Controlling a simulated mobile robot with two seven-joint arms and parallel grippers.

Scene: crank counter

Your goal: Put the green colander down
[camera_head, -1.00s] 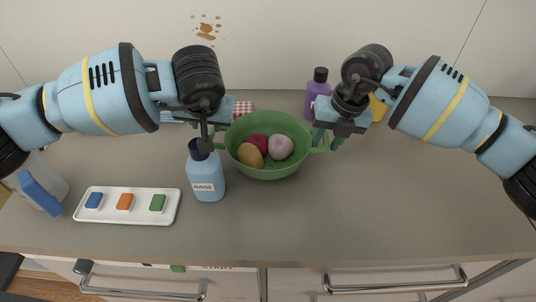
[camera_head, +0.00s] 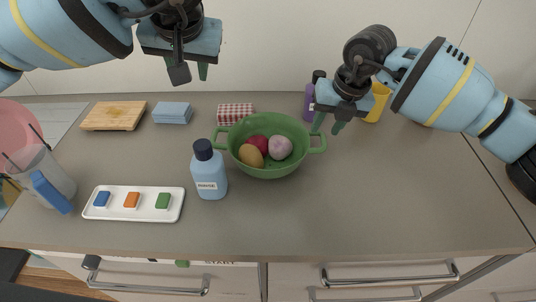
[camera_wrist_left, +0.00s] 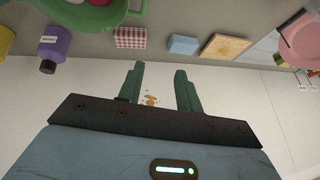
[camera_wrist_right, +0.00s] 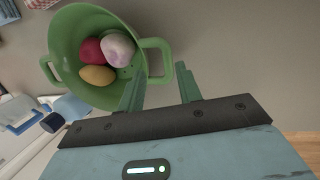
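The green colander (camera_head: 265,171) stands upright on the counter, with a red, a pink and a yellow-brown round item inside. My left gripper (camera_head: 190,74) is raised against the wall, up and left of the colander; its fingers (camera_wrist_left: 160,85) are apart and empty in the left wrist view. My right gripper (camera_head: 329,124) is beside the colander's right handle (camera_head: 318,143). In the right wrist view its fingers (camera_wrist_right: 160,80) are apart, with the handle (camera_wrist_right: 157,43) close to the fingertips. Whether a finger touches the handle is unclear.
A blue bottle (camera_head: 209,175) stands close at the colander's left front. A white tray (camera_head: 133,214) with coloured blocks lies left. A checkered box (camera_head: 235,112), purple bottle (camera_head: 309,103) and yellow cup (camera_head: 378,103) stand behind. The right front counter is clear.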

